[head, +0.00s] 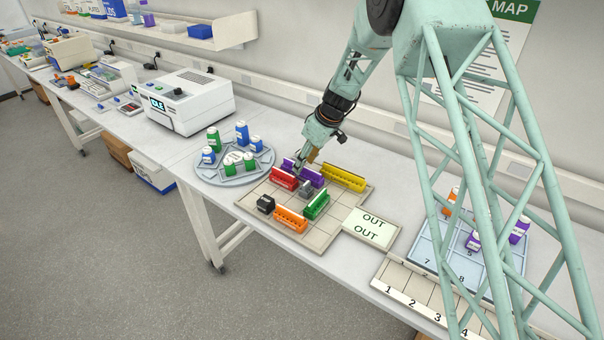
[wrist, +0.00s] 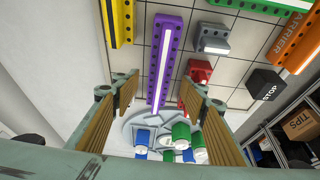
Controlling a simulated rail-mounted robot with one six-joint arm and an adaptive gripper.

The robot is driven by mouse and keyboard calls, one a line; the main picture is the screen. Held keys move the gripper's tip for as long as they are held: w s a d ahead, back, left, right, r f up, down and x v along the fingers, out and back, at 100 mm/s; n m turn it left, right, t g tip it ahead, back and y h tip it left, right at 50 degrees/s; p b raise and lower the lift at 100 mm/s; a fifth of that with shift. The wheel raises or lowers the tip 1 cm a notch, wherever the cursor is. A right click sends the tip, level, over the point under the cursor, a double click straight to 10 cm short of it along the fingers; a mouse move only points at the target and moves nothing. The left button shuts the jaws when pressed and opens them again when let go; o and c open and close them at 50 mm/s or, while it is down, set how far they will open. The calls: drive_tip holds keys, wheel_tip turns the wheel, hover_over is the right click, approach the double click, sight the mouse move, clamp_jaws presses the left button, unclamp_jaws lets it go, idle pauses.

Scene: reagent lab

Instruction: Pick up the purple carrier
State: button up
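The purple carrier (head: 313,178) is a long block on the tiled board (head: 252,196), partly hidden by my gripper in the head view. In the wrist view the purple carrier (wrist: 166,52) runs upright in the picture, its lower end between my two fingertips. My gripper (head: 301,164) is open over it, pointing down. In the wrist view my gripper (wrist: 160,88) shows a gap on both sides of the carrier, with nothing held. I cannot tell whether the fingertips are above the carrier or level with its sides.
The red carrier (head: 283,179) lies close by on the left, the yellow carrier (head: 343,177) on the right. A grey piece (head: 306,188), green carrier (head: 317,206), orange carrier (head: 291,219) and black STOP block (head: 265,204) share the board. A round bottle rack (head: 205,176) stands left.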

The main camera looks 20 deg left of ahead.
drive_tip(key=shift+x, duration=1.65)
drive_tip(key=c, duration=1)
